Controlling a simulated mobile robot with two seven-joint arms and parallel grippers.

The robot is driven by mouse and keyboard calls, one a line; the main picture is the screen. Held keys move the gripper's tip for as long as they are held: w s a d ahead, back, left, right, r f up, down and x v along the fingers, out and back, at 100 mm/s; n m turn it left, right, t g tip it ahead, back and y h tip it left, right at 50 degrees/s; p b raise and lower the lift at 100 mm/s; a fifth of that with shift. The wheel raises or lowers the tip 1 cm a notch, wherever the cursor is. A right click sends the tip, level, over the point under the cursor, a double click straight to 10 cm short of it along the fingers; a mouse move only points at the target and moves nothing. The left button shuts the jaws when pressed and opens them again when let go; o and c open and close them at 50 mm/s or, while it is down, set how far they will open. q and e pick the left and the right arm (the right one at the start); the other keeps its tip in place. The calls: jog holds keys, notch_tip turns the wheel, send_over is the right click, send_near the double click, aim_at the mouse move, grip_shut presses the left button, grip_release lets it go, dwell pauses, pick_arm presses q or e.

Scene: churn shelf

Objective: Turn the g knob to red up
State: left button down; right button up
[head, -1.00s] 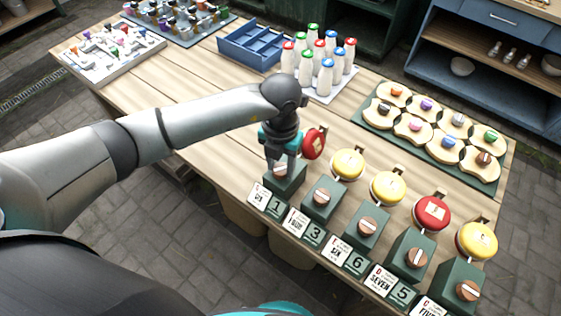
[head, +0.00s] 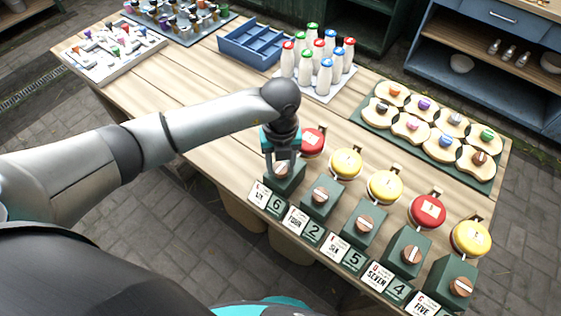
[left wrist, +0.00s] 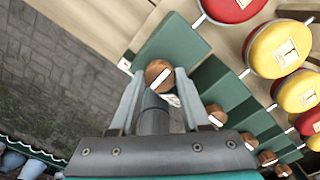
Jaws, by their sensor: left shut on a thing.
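A row of dark green boxes with round brown knobs, each with a pale bar, runs along the table's front edge. Each box has a disc behind it and a word card with a digit in front. My left gripper (head: 281,172) is shut on the leftmost knob (head: 280,170), which also shows between the fingers in the left wrist view (left wrist: 158,75). The red disc (head: 313,142) behind this box shows its red face. Its card (head: 259,193) reads SIX beside a 6 (head: 277,204). The cards' small letters are too small to read surely. My right gripper is out of view.
The neighbouring knob (head: 320,195) is close on the right. Other discs are yellow (head: 345,163) or red (head: 428,211). White bottles (head: 305,68), a blue tray (head: 250,45) and a green board (head: 370,122) with bread-shaped pieces stand farther back. The table's left middle is clear.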

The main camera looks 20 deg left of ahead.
aim_at(281, 168)
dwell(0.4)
pick_arm(q)
jog(key=shift+c, duration=1.8)
grip_release()
notch_tip(281, 168, up, 15)
jog(key=shift+r, duration=0.15)
